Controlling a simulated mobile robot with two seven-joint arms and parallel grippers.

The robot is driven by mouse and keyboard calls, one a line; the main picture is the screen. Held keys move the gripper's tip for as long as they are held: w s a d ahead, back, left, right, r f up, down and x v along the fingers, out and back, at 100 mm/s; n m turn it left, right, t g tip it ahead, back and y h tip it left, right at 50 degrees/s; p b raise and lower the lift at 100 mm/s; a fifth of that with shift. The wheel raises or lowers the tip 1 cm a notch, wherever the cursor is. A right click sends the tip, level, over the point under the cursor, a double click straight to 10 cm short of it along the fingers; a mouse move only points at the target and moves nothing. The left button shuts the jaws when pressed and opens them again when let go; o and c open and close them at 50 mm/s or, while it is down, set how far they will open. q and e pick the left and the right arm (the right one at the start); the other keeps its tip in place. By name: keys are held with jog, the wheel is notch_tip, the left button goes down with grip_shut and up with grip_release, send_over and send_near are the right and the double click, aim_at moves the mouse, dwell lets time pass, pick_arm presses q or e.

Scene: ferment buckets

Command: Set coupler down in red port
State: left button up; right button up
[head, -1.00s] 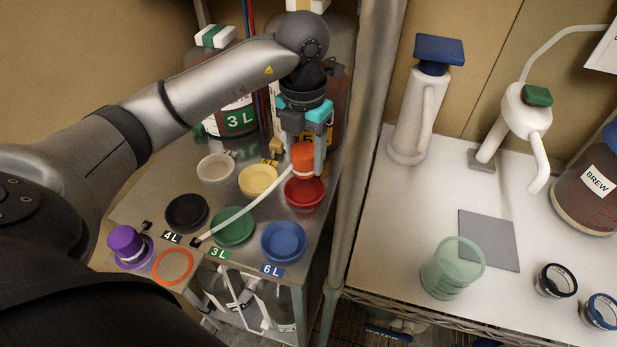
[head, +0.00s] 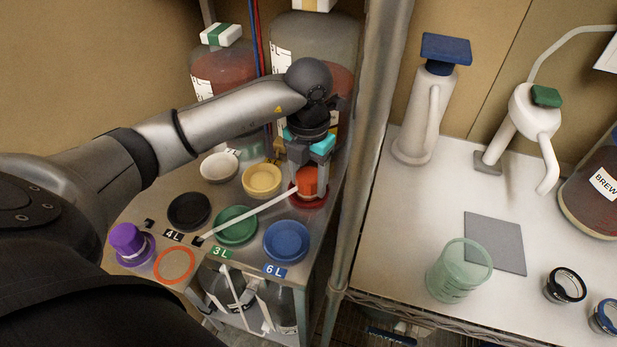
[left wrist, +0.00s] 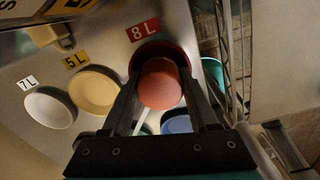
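The orange coupler (head: 307,181) with a white hose (head: 252,214) is between the fingers of my left gripper (head: 308,186). The gripper appears shut on it; the coupler also shows between the fingers in the left wrist view (left wrist: 160,84). The red port (head: 303,202) is directly under the coupler and mostly hidden by it and the fingers. In the left wrist view, the red port's rim (left wrist: 158,48) shows behind the coupler, beside the 8 L label (left wrist: 142,28). I cannot tell whether the coupler touches the port's bottom. My right gripper is not in view.
The yellow port (head: 262,180), green port (head: 236,225) and blue port (head: 287,241) lie close by. White (head: 219,167) and black (head: 189,211) ports are further left. A metal post (head: 362,150) stands just right of the gripper. Large jars (head: 308,40) stand behind.

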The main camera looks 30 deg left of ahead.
aim_at(308, 175)
pick_arm(q)
jog(key=shift+o, duration=1.4)
jog(key=shift+r, duration=0.1)
notch_tip(308, 175, up, 12)
jog(key=shift+r+p, duration=0.1)
jog(key=shift+p, duration=0.65)
jog(key=shift+s, duration=0.1)
